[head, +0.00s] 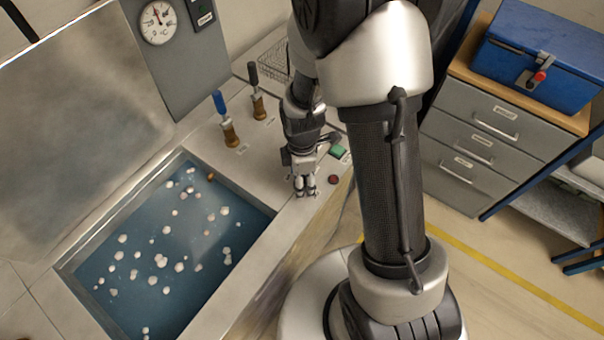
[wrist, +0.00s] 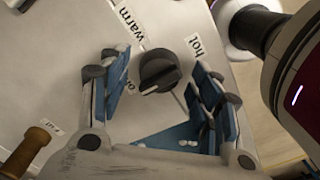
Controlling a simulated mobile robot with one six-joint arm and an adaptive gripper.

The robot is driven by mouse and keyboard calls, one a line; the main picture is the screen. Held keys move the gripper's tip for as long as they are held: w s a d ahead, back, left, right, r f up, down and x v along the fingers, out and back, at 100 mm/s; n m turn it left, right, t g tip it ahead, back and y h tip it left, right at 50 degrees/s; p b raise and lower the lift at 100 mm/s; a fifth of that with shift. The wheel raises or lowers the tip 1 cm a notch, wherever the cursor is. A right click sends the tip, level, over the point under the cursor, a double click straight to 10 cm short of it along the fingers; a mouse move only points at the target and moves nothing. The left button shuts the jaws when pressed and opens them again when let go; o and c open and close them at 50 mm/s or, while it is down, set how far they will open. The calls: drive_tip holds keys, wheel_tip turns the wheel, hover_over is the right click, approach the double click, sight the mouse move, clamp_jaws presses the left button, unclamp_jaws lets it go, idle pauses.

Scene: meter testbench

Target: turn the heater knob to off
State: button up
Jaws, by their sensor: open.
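The heater knob (wrist: 160,72) is a dark round dial with a raised grip bar, seen in the wrist view on the pale panel. The labels "warm" (wrist: 131,24) and "hot" (wrist: 196,47) stand around it. A third label to its left is mostly hidden behind a finger; only an "o" shows. My gripper (wrist: 161,75) is open, with one blue-padded finger pair on each side of the knob and a gap to it. In the head view my gripper (head: 305,186) points down at the bench's front edge and the knob is hidden there. I cannot tell the exact setting.
A water bath (head: 165,250) with floating white balls lies left of my gripper. Upright valve levers (head: 229,130) stand behind it. A red button (head: 333,180) and a green button (head: 338,151) are close to its right. A gauge (head: 158,22) is above.

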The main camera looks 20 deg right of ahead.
wheel_tip(320, 180, up, 12)
idle(0.4)
idle(0.4)
drive_tip(key=s+r+m+t, duration=0.4)
drive_tip(key=s+r+m, duration=1.1)
drive_tip(key=r+m, duration=0.1)
drive_tip(key=shift+r+t, duration=0.25)
drive_tip(key=shift+t, duration=0.05)
drive_tip(key=shift+c, duration=0.5)
